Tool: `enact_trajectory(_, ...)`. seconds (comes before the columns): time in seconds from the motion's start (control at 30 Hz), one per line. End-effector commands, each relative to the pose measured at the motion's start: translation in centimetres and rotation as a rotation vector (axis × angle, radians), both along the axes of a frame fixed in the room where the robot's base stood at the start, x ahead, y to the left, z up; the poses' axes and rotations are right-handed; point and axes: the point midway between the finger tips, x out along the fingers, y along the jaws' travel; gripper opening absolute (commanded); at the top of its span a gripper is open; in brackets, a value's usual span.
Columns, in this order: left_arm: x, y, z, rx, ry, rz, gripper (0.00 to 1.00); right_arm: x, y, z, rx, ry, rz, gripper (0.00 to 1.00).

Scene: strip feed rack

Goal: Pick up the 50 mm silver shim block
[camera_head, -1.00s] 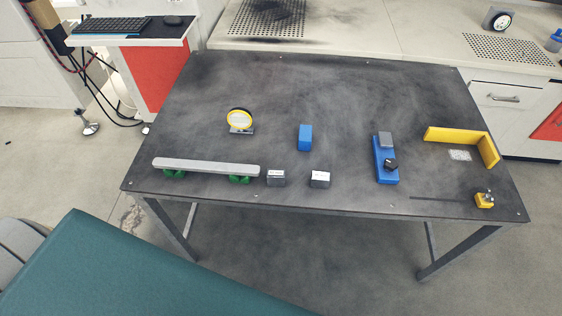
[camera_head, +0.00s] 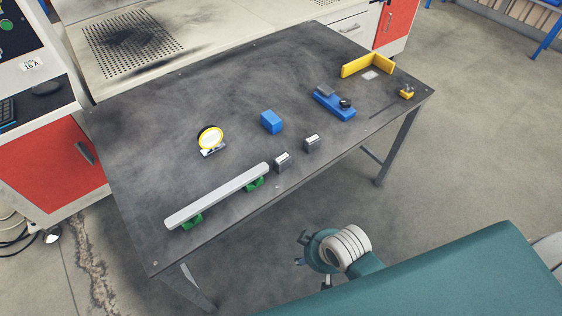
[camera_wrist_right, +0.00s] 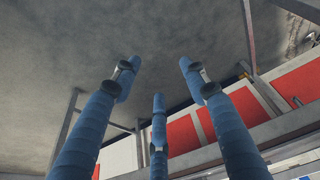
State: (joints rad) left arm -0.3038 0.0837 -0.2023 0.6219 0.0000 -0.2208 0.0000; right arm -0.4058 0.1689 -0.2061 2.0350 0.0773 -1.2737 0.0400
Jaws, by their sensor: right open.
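Two small silver blocks stand near the front edge of the dark table in the head view: a left one (camera_head: 281,162) and a right one (camera_head: 311,143), both with pale labels. I cannot read which is 50 mm. My right gripper (camera_head: 304,240) shows partly in the head view, off the table's front edge and apart from both blocks. In the right wrist view its blue fingers (camera_wrist_right: 158,75) are spread open with nothing between them. No silver block shows in that view. My left gripper is not in view.
A grey bar (camera_head: 218,196) rests on green supports left of the blocks. Behind are a round yellow gauge (camera_head: 210,139), a blue block (camera_head: 271,122) and a blue fixture (camera_head: 334,103). A yellow angle (camera_head: 367,64) and small yellow piece (camera_head: 407,92) lie right. The table's left rear is clear.

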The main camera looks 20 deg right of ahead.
Motion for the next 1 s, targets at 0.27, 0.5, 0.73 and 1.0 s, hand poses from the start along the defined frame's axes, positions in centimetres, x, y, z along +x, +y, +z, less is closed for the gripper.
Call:
enact_trajectory(0.27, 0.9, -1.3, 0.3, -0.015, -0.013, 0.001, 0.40, 6.0, 4.8, 9.1, 0.084, -0.113, 0.135, 0.44)
enact_trajectory(0.5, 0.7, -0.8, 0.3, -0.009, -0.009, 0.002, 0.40, 10.8, 7.6, 12.7, 0.118, -0.151, 0.249, 0.44)
enact_trajectory(0.73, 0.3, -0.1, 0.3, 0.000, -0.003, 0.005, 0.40, 16.2, 6.2, 16.8, 0.075, -0.136, 0.314, 0.44)
enact_trajectory(1.0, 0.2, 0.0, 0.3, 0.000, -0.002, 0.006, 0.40, 20.3, 0.3, 21.2, 0.010, -0.083, 0.228, 0.44)
